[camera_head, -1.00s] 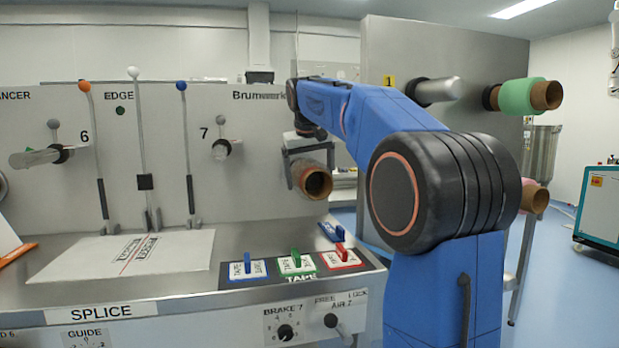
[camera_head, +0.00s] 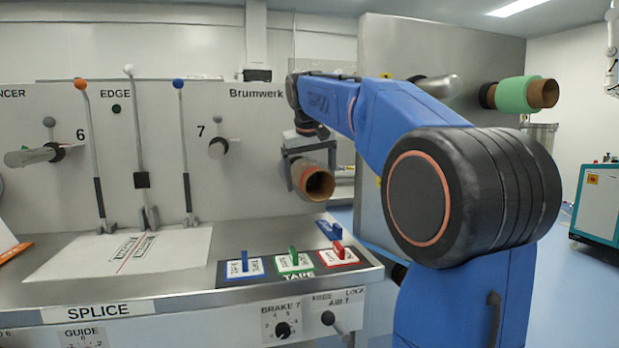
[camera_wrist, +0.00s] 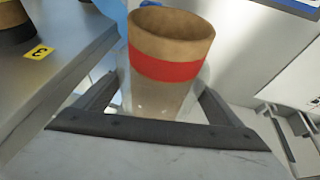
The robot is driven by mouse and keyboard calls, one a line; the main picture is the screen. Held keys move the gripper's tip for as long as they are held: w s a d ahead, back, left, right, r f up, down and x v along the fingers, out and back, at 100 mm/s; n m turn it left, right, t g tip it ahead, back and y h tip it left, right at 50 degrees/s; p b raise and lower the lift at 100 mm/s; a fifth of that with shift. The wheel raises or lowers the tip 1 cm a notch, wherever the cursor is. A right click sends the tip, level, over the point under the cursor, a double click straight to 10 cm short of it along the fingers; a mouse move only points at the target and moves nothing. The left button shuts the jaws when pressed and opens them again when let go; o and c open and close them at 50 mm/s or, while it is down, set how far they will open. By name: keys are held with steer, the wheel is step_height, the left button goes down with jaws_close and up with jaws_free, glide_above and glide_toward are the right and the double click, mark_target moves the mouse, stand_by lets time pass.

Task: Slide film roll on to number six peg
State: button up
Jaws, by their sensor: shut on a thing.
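The film roll (camera_head: 319,184) is a brown cardboard tube with a red band, its open end toward the head camera. My gripper (camera_head: 307,158) is shut on it and holds it in the air in front of the machine panel, right of the number 7 peg. In the wrist view the roll (camera_wrist: 170,62) stands between the two fingers of my gripper (camera_wrist: 160,104), its open mouth at the top. The number six peg (camera_head: 34,155) is a bare metal rod sticking out of the panel at the far left, beside the "6" label.
The number 7 peg (camera_head: 218,148) is between the roll and peg six. Upright levers with orange (camera_head: 81,84), white (camera_head: 128,70) and blue (camera_head: 178,83) knobs rise between the pegs. Tape switches (camera_head: 293,261) are below the roll. A green roll (camera_head: 515,95) hangs at right.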

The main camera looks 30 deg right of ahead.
steer(key=shift+s+a, duration=0.1)
steer(key=shift+s, duration=0.25)
steer(key=shift+s, duration=0.1)
steer(key=shift+s+a, duration=0.25)
steer(key=shift+s, duration=0.5)
steer(key=shift+s+a, duration=0.2)
steer(key=shift+s, duration=0.55)
steer(key=shift+s+a, duration=0.25)
steer(key=shift+s, duration=0.5)
steer(key=shift+s, duration=0.1)
steer(key=shift+s+a, duration=0.25)
steer(key=shift+s, duration=0.55)
steer(key=shift+s+a, duration=0.2)
steer(key=shift+s, duration=0.55)
steer(key=shift+s+a, duration=0.25)
steer(key=shift+s, duration=0.55)
steer(key=shift+s+a, duration=0.2)
steer(key=shift+s, duration=0.5)
steer(key=s, duration=0.2)
steer(key=s+a, duration=0.1)
steer(key=shift+s, duration=0.35)
